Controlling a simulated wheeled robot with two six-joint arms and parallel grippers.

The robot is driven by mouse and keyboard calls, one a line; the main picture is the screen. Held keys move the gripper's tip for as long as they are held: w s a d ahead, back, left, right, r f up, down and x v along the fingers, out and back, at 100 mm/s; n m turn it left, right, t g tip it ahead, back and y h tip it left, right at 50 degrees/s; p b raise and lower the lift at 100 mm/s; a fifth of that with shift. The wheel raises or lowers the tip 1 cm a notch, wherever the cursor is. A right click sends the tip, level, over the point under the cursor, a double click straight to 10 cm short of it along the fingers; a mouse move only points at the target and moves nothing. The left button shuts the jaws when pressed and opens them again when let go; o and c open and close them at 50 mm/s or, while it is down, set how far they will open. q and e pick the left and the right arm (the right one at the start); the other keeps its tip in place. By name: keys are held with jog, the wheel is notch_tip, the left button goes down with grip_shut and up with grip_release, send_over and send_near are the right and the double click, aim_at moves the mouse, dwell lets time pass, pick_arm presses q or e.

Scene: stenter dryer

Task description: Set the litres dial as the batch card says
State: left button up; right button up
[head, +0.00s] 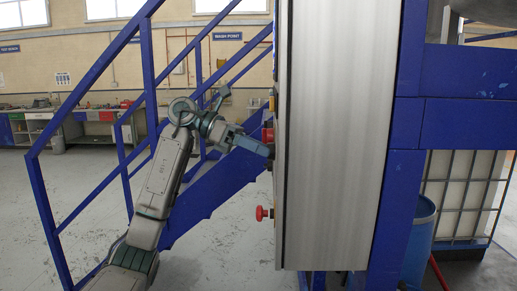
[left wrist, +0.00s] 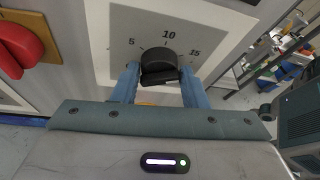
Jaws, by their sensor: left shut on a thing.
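The litres dial is a black knob (left wrist: 158,64) on a pale scale plate (left wrist: 120,22) marked 5, 10 and 15 in the left wrist view. My left gripper (left wrist: 160,84) is shut on the knob, with one blue finger on each side of it. Where the knob points is hard to tell; the 10 stands just above it. In the head view my left gripper (head: 267,150) is at the left edge of the steel cabinet (head: 335,130); the dial face is hidden there, seen edge-on. No readable batch card shows. My right gripper is not in view.
A red handle (left wrist: 22,45) on a yellow plate is left of the dial. In the head view a red button (head: 262,213) sticks out lower on the cabinet. Blue stair rails (head: 125,165) stand behind my left arm. A blue drum (head: 420,230) is at the right.

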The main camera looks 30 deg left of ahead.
pick_arm(q)
jog(key=o, duration=0.9)
jog(key=shift+w, duration=0.1)
jog(key=b+v, duration=0.2)
jog(key=v, duration=0.8)
jog(key=shift+a, duration=0.35)
jog(key=shift+r, duration=0.1)
